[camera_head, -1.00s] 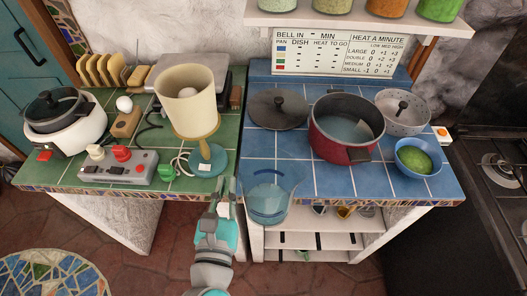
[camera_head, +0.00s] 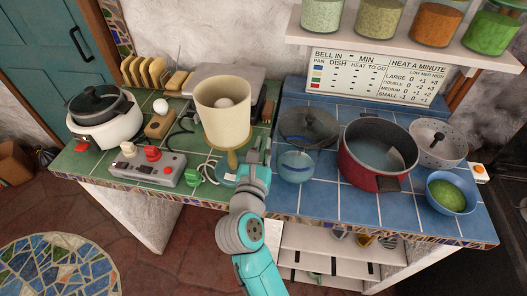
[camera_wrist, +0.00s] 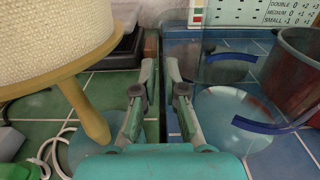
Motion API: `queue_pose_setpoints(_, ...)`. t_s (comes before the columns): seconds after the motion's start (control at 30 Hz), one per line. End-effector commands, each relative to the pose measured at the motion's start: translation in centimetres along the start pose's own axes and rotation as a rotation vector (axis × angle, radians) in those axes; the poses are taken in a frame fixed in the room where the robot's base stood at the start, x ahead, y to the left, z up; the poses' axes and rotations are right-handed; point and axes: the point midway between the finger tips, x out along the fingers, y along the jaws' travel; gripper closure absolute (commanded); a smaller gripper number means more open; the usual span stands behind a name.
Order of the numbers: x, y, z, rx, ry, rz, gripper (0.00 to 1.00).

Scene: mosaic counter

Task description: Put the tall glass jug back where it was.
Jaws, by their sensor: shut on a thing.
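The tall clear glass jug (camera_head: 297,165), with a blue band, is upright over the blue-tiled side of the counter, left of the red pot. It also shows on the right in the wrist view (camera_wrist: 228,112). My gripper (camera_head: 262,150) is at its left side, shut on it. In the wrist view my gripper's fingers (camera_wrist: 163,68) stand close together beside the jug; the glass between them is hard to make out. I cannot tell whether the jug's base touches the tiles.
A red pot (camera_head: 372,168) stands close right of the jug; a dark lid (camera_head: 310,122) lies behind it. A cream-shaded lamp (camera_head: 222,110) is close left of my gripper. A blue bowl (camera_head: 452,202) of green food is near the right edge. Blue tiles in front are clear.

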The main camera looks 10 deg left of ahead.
Motion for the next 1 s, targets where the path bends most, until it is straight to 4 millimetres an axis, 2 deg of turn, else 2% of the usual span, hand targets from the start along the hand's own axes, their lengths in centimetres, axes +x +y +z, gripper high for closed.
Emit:
queue_pose_setpoints(0.1,1.1,0.0,0.1,0.001,-0.002,0.0,1.0)
queue_pose_setpoints(0.23,1.4,0.0,-0.2,0.0,-0.001,0.0,1.0)
queue_pose_setpoints(0.5,1.3,0.0,-3.3,-0.002,0.0,0.001,1.0)
queue_pose_setpoints(0.9,1.3,0.1,-3.7,-0.001,-0.002,0.001,1.0)
queue_pose_setpoints(0.93,1.3,0.1,-3.7,0.0,0.0,0.001,0.82)
queue_pose_setpoints(1.0,1.3,0.0,-3.7,0.0,0.0,0.001,0.65)
